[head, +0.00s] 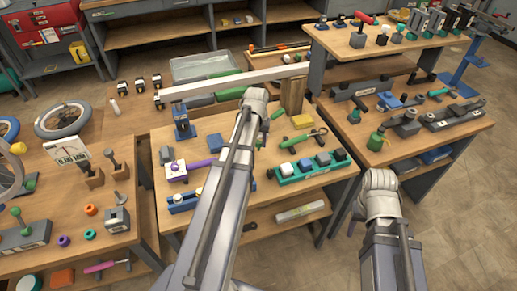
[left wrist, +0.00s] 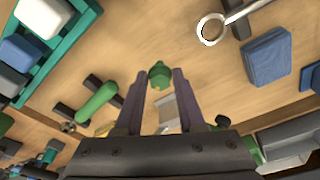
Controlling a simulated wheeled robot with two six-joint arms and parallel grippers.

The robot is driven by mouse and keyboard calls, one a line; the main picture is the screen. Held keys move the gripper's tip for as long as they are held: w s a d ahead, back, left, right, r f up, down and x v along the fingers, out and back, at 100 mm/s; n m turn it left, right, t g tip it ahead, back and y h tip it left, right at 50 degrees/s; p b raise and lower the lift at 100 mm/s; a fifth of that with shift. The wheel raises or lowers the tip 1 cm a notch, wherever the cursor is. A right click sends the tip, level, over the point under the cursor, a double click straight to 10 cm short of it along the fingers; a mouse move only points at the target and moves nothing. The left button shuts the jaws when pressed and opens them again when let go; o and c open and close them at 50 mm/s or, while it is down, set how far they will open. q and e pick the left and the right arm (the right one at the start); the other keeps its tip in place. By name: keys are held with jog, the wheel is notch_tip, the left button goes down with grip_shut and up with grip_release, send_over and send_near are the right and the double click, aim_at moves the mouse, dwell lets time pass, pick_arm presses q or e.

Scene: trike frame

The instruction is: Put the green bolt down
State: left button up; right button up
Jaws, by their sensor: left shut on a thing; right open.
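The green bolt (left wrist: 160,73) shows in the left wrist view between the fingertips of my left gripper (left wrist: 161,78), which is shut on it. Bare wooden bench top shows around the bolt in that view; I cannot tell its height above the wood. In the head view my left gripper (head: 257,97) is over the back of the middle bench (head: 235,143), and its fingers and the bolt are mostly hidden by the arm. My right gripper (head: 377,188) is at the right, in front of the right bench, with its fingers hardly visible.
A teal rack with several blocks (head: 282,180), a yellow block (head: 303,121) and a long pale bar (head: 228,84) are near my left arm. In the left wrist view a blue block (left wrist: 265,58), a ring-ended tool (left wrist: 212,28) and a green-handled tool (left wrist: 96,102) surround some clear wood.

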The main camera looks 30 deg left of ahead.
pick_arm(q)
jog(key=shift+f+b, duration=0.85)
jog(key=shift+f, duration=0.45)
jog(key=shift+f, duration=0.15)
jog(key=o, duration=1)
jog(key=shift+r, duration=0.2)
jog(key=r+p, duration=0.4)
jog(key=s+r+p, duration=0.1)
jog(key=r+p, duration=0.7)
jog(key=shift+s+d, duration=0.3)
jog(key=shift+s, duration=0.1)
jog(key=shift+f, duration=0.1)
